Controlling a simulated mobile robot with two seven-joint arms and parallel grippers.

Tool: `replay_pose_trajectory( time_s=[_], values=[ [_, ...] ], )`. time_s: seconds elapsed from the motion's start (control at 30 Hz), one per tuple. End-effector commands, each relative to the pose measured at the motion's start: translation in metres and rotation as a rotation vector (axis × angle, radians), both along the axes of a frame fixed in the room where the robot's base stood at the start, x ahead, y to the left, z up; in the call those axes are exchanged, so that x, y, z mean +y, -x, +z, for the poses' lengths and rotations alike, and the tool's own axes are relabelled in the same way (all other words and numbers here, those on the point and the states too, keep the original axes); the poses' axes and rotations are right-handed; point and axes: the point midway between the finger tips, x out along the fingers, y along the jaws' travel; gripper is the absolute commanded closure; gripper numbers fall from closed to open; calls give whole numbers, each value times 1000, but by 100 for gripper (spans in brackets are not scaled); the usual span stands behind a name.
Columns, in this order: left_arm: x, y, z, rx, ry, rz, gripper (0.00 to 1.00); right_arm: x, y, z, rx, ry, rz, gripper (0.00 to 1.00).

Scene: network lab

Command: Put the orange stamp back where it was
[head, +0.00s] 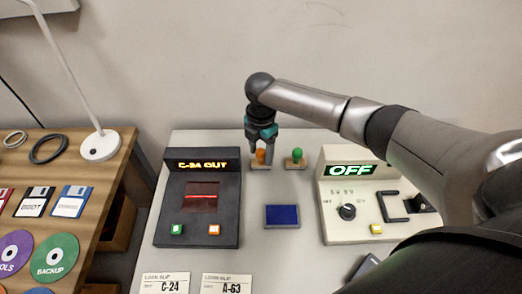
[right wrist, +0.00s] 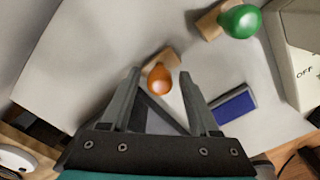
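The orange stamp (head: 261,156) has a rounded orange knob and stands at the back of the grey table, left of the green stamp (head: 297,153). Its wooden block shows beneath the knob. My right gripper (head: 260,158) points down over the orange stamp, with a finger on either side of the knob. In the right wrist view the orange knob (right wrist: 160,79) lies between the fingertips of the right gripper (right wrist: 160,74), with a gap visible on both sides. That gripper is open. My left gripper is not in view.
Cards (head: 228,284) lie at the front. A wooden desk (head: 112,185) with a lamp, discs and floppies stands left.

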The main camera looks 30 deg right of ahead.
Motion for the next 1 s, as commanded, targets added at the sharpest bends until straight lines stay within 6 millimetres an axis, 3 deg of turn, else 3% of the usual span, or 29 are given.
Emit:
replay_pose_trajectory(
  time_s=[0.37, 0.8, 1.0],
  values=[
    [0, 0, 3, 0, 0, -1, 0, 0, -1, 8, -2, 0, -1, 34],
    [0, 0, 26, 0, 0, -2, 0, 0, -1, 96, -4, 0, 0, 34],
    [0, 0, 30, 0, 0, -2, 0, 0, 0, 119, -1, 0, -1, 34]
  ],
)
